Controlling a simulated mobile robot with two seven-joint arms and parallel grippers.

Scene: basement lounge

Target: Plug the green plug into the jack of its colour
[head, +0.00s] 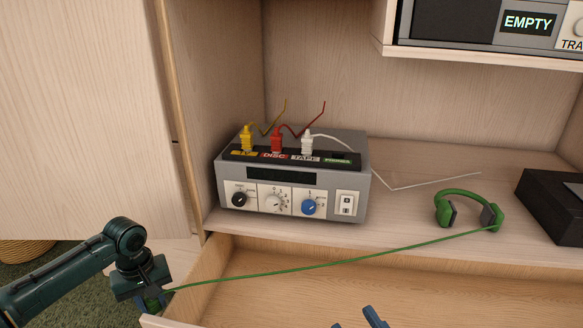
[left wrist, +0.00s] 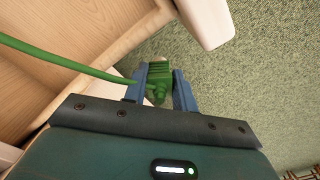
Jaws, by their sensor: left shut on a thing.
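My left gripper (head: 150,300) is at the lower left of the head view, in front of the cabinet and away from the amplifier. It is shut on the green plug (left wrist: 158,74), which sits between the two blue fingers in the left wrist view. A green cord (head: 330,263) runs from the plug to the green headphones (head: 496,216) on the shelf. The grey amplifier (head: 345,180) has a row of jacks on top. Its green-labelled jack (head: 337,161) is at the right end and looks empty. My right gripper (head: 358,319) shows only two parted fingertips at the bottom edge.
Yellow (head: 246,140), red (head: 277,141) and white (head: 307,142) plugs stand in the neighbouring jacks, with cords rising behind them. An open drawer (head: 290,285) lies below the shelf. A black box (head: 550,205) is at right, and an upper shelf (head: 480,58) overhangs.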

